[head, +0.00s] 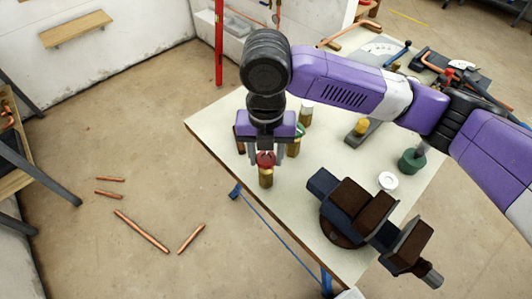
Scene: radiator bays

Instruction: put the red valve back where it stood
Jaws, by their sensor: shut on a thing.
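The red valve (266,179) has a red top and a brass body. It is upright in my gripper (266,158), near the left edge of the pale worktable (235,115). My gripper points down from above, and its fingers are shut on the valve's red top. I cannot tell whether the valve's base touches the table or hangs just above it. A green-topped brass valve (294,149) stands just right of my gripper, partly hidden by it. The spot where the red valve stood is not marked in view.
A pale-topped brass piece (306,115) stands behind. A dark vise (350,210) fills the table's front right. A white ring (388,181), a green pot (411,160) and a yellow-topped piece (361,127) are to the right. Copper pipes (141,231) lie on the floor left.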

